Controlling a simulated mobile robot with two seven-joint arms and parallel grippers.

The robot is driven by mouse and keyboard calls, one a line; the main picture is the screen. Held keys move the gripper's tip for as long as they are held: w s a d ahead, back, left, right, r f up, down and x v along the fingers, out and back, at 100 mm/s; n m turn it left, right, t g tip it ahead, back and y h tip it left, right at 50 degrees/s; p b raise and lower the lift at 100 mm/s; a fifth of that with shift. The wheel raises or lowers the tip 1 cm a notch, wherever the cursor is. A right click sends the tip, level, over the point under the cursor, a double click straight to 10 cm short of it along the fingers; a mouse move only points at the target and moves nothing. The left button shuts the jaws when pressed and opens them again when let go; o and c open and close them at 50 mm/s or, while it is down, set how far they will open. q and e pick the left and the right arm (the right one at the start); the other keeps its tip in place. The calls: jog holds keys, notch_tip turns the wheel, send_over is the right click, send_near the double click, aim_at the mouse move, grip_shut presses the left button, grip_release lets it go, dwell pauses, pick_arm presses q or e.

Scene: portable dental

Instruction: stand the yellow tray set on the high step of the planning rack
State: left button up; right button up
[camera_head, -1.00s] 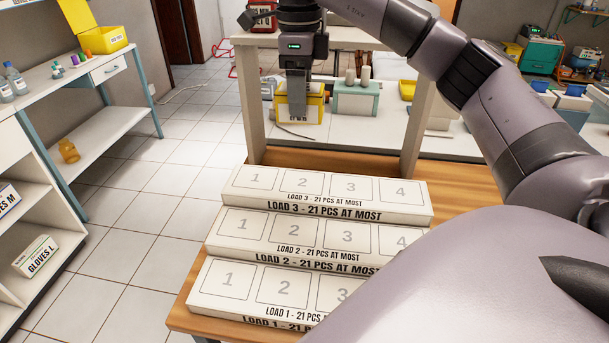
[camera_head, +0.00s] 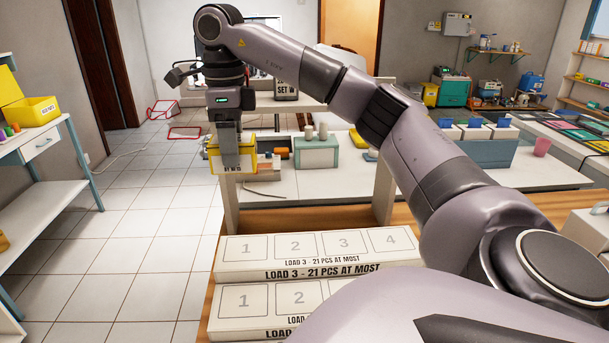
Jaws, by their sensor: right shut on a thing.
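The yellow tray set (camera_head: 216,160) is a yellow box with a label too small to read. My right gripper (camera_head: 230,162) points down and is shut on it; the fingers cover part of its front. The set appears above and behind the planning rack (camera_head: 318,267), in line with the left part of its top step in the picture. The high step (camera_head: 318,245), marked LOAD 3, shows bare slots 1 to 4. The LOAD 2 step (camera_head: 270,299) below it is partly hidden by my right arm. The lowest step is out of view. My left gripper is not in view.
A white frame with a post (camera_head: 384,190) stands behind the rack. A teal-and-white box (camera_head: 317,152) and small items stand on the white surface beyond. A box marked SET W (camera_head: 286,89) is on the raised shelf. A white side bench (camera_head: 48,150) is at left; tiled floor lies between.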

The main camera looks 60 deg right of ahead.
notch_tip(320, 180, down, 20)
jog(key=b, duration=0.3)
dwell(0.3)
jog(key=shift+f, duration=0.15)
jog(key=o, duration=1.2)
